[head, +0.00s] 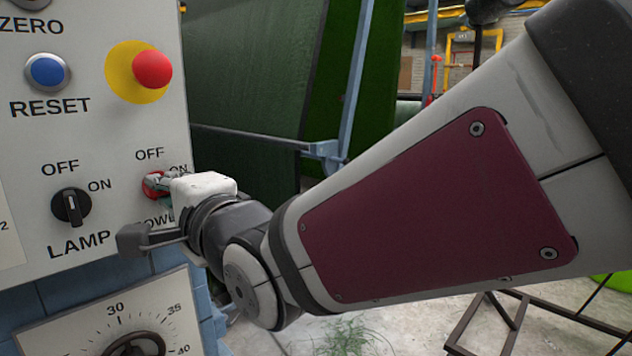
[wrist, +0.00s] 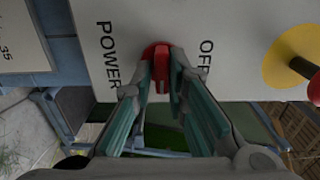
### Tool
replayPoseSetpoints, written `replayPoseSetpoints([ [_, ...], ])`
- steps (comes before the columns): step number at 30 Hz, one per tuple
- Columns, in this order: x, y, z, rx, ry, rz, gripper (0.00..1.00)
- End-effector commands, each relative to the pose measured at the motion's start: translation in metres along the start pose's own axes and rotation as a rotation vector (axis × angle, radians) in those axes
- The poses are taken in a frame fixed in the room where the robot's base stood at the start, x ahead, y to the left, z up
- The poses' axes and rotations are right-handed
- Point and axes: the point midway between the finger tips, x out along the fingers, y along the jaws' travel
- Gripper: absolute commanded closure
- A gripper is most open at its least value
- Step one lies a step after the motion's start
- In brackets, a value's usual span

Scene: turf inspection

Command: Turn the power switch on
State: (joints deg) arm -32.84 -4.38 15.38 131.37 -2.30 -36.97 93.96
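The power switch is a red rotary knob (head: 154,185) on the grey control panel (head: 110,200), with OFF above it, ON to its upper right and POWER below. My gripper (wrist: 163,72) is at the knob, with its two fingers on either side of the red handle (wrist: 161,66). The fingers are apart, and narrow gaps seem to show beside the handle; contact cannot be made out.
A black lamp switch (head: 71,207) sits left of the power knob, pointing towards OFF. A red emergency button (head: 152,70) on a yellow disc sticks out above, with a blue reset button (head: 46,71) to its left. A dial (head: 135,345) lies below.

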Motion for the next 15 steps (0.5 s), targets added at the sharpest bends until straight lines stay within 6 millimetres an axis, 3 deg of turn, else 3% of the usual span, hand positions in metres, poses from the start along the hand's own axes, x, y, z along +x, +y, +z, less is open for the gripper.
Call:
replayPoseSetpoints([
  [10,0.0,-0.001,0.0,-0.001,0.0,-0.002,0.7],
  [15,-0.013,-0.001,0.0,-0.003,0.001,-0.003,0.7],
])
